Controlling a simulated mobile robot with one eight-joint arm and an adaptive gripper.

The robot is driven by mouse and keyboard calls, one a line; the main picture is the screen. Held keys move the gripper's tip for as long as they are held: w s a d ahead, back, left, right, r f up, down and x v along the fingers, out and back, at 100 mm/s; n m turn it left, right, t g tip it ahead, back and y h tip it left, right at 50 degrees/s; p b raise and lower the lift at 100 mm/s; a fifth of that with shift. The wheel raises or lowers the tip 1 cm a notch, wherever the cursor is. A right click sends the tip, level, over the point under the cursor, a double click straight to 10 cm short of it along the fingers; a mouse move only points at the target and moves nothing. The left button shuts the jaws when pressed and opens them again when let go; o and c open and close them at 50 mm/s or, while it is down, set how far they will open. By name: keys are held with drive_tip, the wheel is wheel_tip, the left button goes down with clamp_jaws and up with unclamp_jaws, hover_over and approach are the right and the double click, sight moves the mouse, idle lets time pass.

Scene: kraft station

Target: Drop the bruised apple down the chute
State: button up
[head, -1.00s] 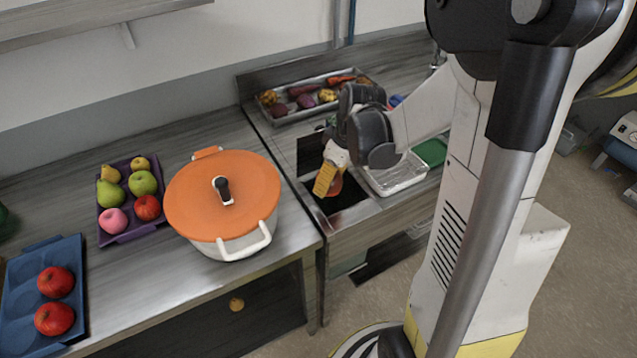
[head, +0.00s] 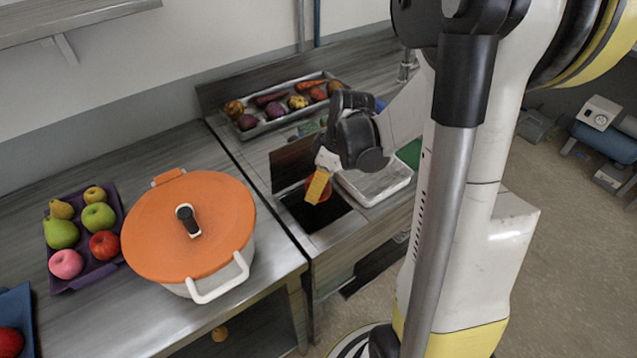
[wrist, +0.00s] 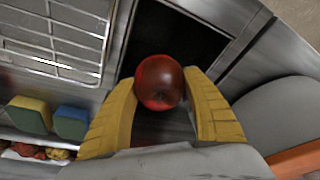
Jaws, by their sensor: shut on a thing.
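My gripper (head: 317,186) is shut on a dark red apple, its yellow fingers on either side of it. The apple (wrist: 159,83) shows clearly between the fingertips in the wrist view; in the head view it is mostly hidden behind a finger. I cannot make out a bruise on it. The chute (head: 325,217) is a dark square opening in the metal counter. In the head view the gripper and apple are over its back part. In the wrist view the dark opening (wrist: 180,40) lies just beyond the apple.
A large pot with an orange lid (head: 188,226) stands left of the chute. A metal tray of vegetables (head: 270,122) is behind. A purple fruit tray (head: 75,285) is far left.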

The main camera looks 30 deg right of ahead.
drive_tip(key=o, duration=1.3)
drive_tip(key=v, duration=1.2)
drive_tip(key=shift+s+a+r+m+t+h, duration=0.3)
drive_tip(key=shift+s+a+r+m+t, duration=0.35)
drive_tip(key=shift+s+a+m, duration=1.3)
drive_tip(key=shift+s+a+r+m+t+h, duration=0.4)
drive_tip(key=shift+s+a+t, duration=0.45)
drive_tip(key=shift+a, duration=2.3)
drive_tip(key=shift+s+a+r+m+t+h, duration=0.35)
drive_tip(key=shift+s+a+m+t, duration=0.7)
drive_tip(key=shift+a, duration=1.55)
